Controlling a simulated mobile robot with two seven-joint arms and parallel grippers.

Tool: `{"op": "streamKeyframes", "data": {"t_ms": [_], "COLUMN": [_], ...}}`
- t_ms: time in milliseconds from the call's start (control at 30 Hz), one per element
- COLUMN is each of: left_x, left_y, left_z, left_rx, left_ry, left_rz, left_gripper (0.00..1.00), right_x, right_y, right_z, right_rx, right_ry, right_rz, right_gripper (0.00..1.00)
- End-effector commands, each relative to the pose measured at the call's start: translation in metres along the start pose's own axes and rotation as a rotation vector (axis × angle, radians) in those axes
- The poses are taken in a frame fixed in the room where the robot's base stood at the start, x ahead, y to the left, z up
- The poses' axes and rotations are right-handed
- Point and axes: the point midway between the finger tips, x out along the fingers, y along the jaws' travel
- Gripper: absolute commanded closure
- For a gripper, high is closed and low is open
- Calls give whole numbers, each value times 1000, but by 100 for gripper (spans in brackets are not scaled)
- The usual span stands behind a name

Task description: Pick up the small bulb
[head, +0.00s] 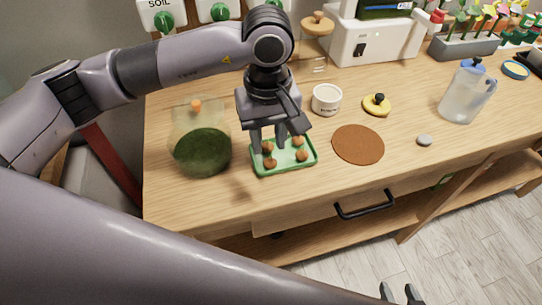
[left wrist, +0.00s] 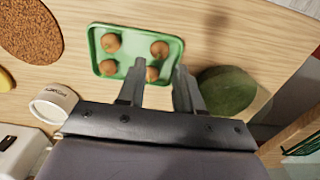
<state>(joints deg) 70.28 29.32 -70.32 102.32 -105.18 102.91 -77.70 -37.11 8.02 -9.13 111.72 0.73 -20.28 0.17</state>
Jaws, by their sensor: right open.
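Several brown bulbs lie in a shallow green tray (head: 284,169) on the wooden table; the tray also shows in the left wrist view (left wrist: 130,29). In the left wrist view the bulbs are an upper left one (left wrist: 111,43), a lower left one (left wrist: 107,67), an upper right one (left wrist: 159,49) and a lower right one (left wrist: 152,73). They look close in size, so I cannot tell which is the small bulb. My left gripper (head: 268,150) is open, pointing down over the tray's left part, its fingers apart (left wrist: 161,66). My right gripper (head: 401,294) is open and empty at the bottom edge.
A glass jar with green contents (head: 202,150) stands close left of the tray. A white pot (head: 326,100) is behind it, a brown round mat (head: 358,145) to its right. A yellow item (head: 377,106), grey stone (head: 424,140) and clear jug (head: 466,95) stand further right.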

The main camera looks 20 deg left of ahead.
Motion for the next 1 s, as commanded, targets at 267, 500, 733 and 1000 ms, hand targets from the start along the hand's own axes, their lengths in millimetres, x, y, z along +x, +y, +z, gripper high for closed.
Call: {"op": "streamKeyframes", "data": {"t_ms": [267,500,733,1000], "left_x": [37,45,45,44], "left_y": [1,2,2,2], "left_z": [5,5,5,5], "left_rx": [-3,-1,-1,-1], "left_ry": [-5,-2,-3,-3], "left_rz": [0,2,2,3], "left_gripper": [65,65,100,100], "right_x": [-7,-7,-7,-7], "right_y": [0,0,0,0], "right_z": [-8,-8,-7,-7], "right_rx": [0,1,1,1], "right_ry": [-2,-2,-3,-3], "right_rz": [0,0,0,0], "right_gripper": [51,51,51,51]}}
